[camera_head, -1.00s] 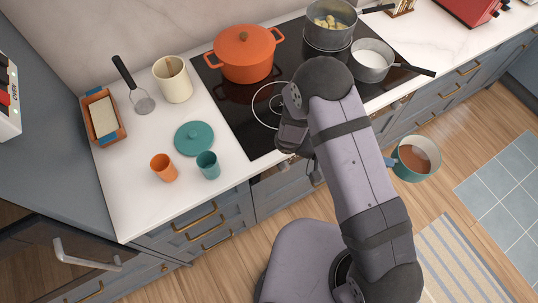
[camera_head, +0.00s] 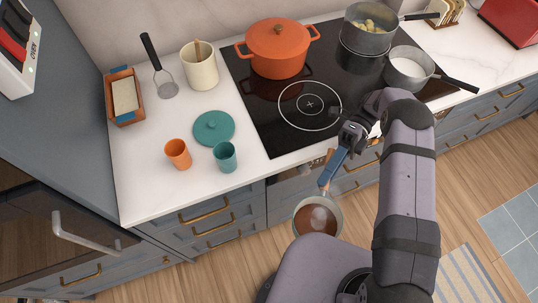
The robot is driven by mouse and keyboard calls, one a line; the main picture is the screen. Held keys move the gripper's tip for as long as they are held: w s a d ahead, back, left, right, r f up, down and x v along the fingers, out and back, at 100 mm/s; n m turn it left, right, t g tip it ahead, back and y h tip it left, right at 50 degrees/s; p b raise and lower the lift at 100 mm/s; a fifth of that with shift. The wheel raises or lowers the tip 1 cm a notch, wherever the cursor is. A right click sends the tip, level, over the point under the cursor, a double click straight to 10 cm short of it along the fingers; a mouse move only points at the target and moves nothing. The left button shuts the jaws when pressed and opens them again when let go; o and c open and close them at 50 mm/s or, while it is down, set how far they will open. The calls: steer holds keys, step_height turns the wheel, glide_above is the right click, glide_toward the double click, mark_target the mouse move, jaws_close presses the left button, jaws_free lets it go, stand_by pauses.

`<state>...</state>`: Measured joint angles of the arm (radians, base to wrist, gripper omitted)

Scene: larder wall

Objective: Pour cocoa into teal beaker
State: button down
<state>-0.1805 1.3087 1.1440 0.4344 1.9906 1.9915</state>
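The cocoa is a brown liquid (camera_head: 311,220) in a small pan (camera_head: 297,229) with a pale rim and a wooden handle (camera_head: 329,165). My gripper (camera_head: 332,172) has blue fingers and is shut on the handle. The pan hangs in front of the counter edge, over the floor side, and looks about level. A pale patch shows on the cocoa. The teal beaker (camera_head: 225,158) stands upright on the white counter near its front edge, up and left of the pan and well apart from it. Its inside looks empty, though the bottom is hard to see.
The black hob (camera_head: 283,130) holds an orange pot (camera_head: 277,50) and grey pans (camera_head: 368,38).

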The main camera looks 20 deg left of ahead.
steer(key=w+a+r+m+t+y+b, duration=0.2)
steer(key=w+a+r+m+t+y, duration=0.1)
steer(key=w+a, duration=0.6)
steer(key=w+a+r+m+t+y+b, duration=0.2)
steer(key=w+a+m+t+y, duration=0.3)
steer(key=a, duration=0.9)
steer(key=w+m+y, duration=0.2)
steer(key=w, duration=0.1)
steer(key=shift+w+a+r, duration=0.35)
steer(key=shift+w+r, duration=0.05)
steer(key=s+d+r+n+t+y+p, duration=0.1)
steer(key=s+d+r+n+t+p, duration=0.2)
steer(key=s+r+n+p, duration=0.3)
steer(key=shift+s+d+r+n+t+p, duration=0.15)
steer(key=shift+s+r+n+t+p, duration=0.2)
steer(key=shift+s+r+n, duration=1.3)
